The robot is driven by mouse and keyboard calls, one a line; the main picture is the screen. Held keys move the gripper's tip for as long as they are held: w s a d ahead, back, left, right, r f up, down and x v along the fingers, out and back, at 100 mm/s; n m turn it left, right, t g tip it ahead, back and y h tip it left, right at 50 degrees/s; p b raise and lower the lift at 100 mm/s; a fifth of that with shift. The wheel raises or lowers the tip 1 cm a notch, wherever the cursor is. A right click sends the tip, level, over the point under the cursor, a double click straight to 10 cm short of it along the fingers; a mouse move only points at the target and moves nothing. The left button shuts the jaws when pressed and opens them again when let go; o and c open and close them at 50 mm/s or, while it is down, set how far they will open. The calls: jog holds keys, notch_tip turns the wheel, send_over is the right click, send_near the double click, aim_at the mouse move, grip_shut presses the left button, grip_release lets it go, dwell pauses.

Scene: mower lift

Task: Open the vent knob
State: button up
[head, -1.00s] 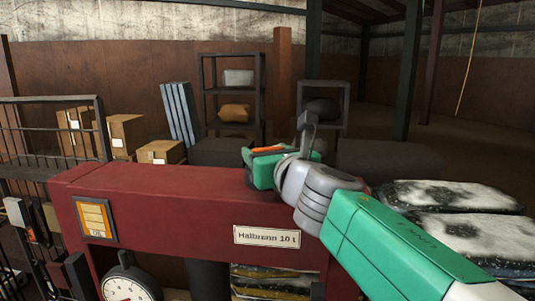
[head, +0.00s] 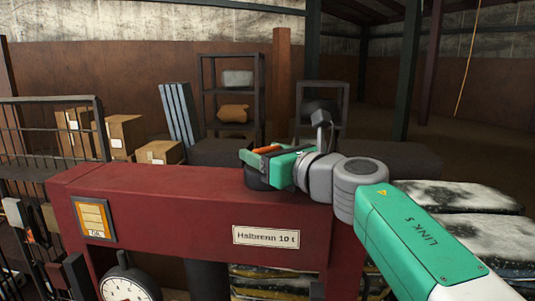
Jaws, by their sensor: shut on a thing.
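My gripper (head: 258,168) is at the top of the red press frame (head: 180,196), at its back edge in the head view. Its teal and orange hand lies low, with dark parts at its left end. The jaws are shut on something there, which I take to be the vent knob. The knob itself is hidden or merges with the dark parts, so I cannot see how far it is turned. My grey wrist and teal forearm reach in from the lower right.
A round dial gauge (head: 128,289) hangs at the frame's lower left. A label plate (head: 266,236) and an orange-framed card (head: 95,219) are on its front. Speckled sacks (head: 455,196) lie at right. Cardboard boxes (head: 126,133) and a shelf rack (head: 231,100) stand behind.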

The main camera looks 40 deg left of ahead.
jog(key=shift+f, duration=0.1)
jog(key=o, duration=1)
jog(key=d+b, duration=0.1)
jog(key=d, duration=0.1)
jog(key=d+b, duration=0.1)
jog(key=d, duration=0.1)
jog(key=s+d+b, duration=0.1)
jog(key=d, duration=0.2)
jog(key=shift+s+d, duration=0.15)
jog(key=shift+d, duration=0.2)
